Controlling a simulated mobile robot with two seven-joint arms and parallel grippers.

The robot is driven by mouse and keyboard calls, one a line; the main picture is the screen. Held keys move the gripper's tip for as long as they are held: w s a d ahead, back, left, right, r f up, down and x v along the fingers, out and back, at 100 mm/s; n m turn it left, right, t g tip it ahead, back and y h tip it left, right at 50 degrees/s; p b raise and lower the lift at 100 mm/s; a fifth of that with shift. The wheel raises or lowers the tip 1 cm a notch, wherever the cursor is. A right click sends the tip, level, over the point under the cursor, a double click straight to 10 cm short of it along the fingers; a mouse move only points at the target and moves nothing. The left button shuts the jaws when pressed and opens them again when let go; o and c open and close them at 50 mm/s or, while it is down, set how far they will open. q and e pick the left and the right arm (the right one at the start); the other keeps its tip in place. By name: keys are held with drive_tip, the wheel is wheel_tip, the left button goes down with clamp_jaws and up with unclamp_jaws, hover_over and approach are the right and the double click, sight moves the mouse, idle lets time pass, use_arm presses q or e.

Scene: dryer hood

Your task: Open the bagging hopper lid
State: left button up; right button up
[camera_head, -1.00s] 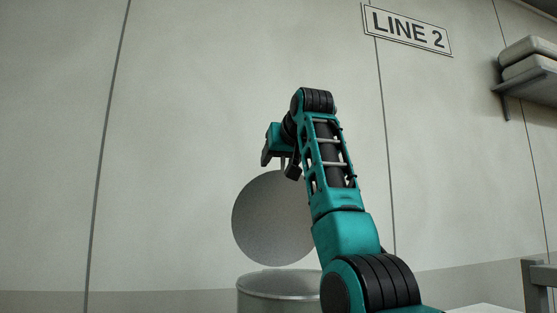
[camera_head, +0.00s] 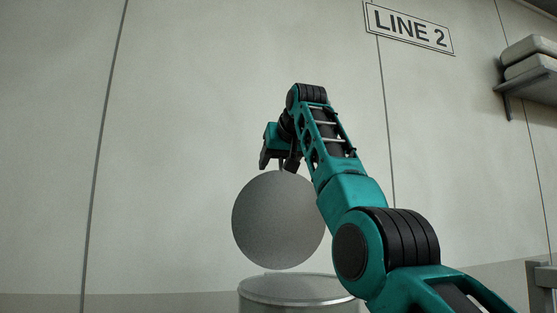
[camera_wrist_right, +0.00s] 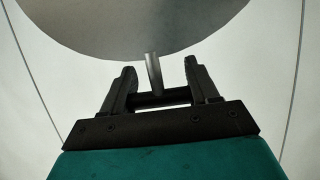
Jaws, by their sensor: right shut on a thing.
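The hopper lid (camera_head: 278,222) is a round grey metal disc. It stands raised, its face turned toward me, above the back of the hopper (camera_head: 290,300). The hopper is a pale metal drum at the bottom of the head view, and its rim is uncovered. My right gripper (camera_head: 279,165) is at the lid's top edge. The handle is mostly hidden in the head view. My left gripper is not in view.
A plain panelled wall (camera_head: 180,130) stands behind, with a LINE 2 sign (camera_head: 409,28) at upper right. A shelf with stacked sacks (camera_head: 530,65) is at the far right. A grey frame (camera_head: 543,285) stands at lower right. The left side looks clear.

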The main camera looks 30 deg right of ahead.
drive_tip(key=shift+w+f+g, duration=0.25)
drive_tip(key=shift+f+g, duration=0.05)
drive_tip(key=shift+f, duration=0.45)
drive_tip(key=o, duration=1.4)
drive_tip(key=shift+w+d, duration=0.1)
drive_tip(key=shift+w, duration=0.15)
drive_tip(key=shift+o, duration=0.5)
drive_tip(key=shift+r, duration=0.1)
drive_tip(key=shift+s+r, duration=0.15)
drive_tip(key=shift+s, duration=0.3)
drive_tip(key=b+v, duration=0.3)
drive_tip(key=v, duration=0.9)
drive_tip(key=shift+s+b, duration=0.25)
drive_tip(key=shift+b, duration=0.1)
drive_tip(key=shift+r, duration=0.15)
